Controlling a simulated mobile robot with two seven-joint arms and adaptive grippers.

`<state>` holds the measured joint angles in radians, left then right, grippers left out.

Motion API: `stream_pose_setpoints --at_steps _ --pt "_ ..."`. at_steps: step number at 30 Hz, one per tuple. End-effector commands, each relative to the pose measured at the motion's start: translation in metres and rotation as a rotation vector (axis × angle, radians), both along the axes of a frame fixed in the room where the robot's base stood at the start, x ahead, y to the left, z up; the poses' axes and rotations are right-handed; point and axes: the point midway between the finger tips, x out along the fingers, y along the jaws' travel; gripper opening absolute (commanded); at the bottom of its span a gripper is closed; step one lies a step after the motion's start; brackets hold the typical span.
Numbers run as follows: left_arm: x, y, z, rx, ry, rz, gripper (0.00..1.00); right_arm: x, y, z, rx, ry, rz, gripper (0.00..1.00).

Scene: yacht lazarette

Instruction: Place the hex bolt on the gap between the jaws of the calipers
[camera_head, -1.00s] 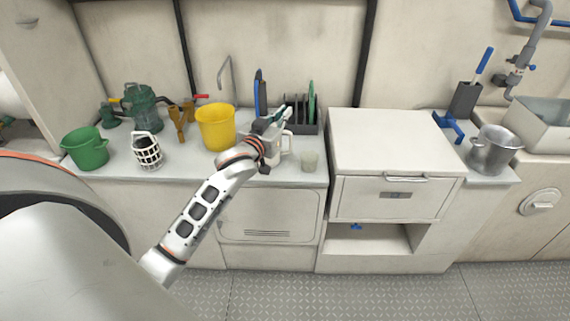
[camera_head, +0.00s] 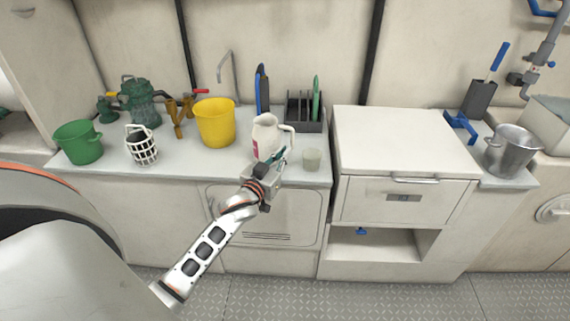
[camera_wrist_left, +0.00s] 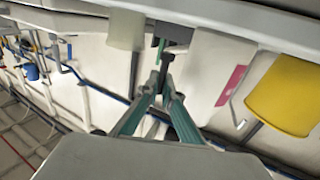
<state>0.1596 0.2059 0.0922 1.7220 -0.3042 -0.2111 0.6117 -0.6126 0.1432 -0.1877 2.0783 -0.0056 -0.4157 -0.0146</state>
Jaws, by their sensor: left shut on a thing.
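My left gripper (camera_head: 277,157) is in front of the white jug, low over the counter's front edge. In the left wrist view its teal fingers (camera_wrist_left: 160,74) come together at the tips. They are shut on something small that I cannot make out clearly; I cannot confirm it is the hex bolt. I cannot pick out the calipers with certainty. A blue forked item (camera_head: 461,126) lies on the right counter, but its jaws are too small to judge. My right gripper is out of view.
A raised white drawer cabinet (camera_head: 400,138) has a bare top. A metal pot (camera_head: 510,152) stands on the right counter.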

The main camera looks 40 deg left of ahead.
Motion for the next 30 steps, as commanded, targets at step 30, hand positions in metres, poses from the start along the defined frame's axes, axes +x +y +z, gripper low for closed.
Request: stream_pose_setpoints --at_steps 30 --pt "0.000 0.000 -0.038 0.000 0.003 -0.001 0.22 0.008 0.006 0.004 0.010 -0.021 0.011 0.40"
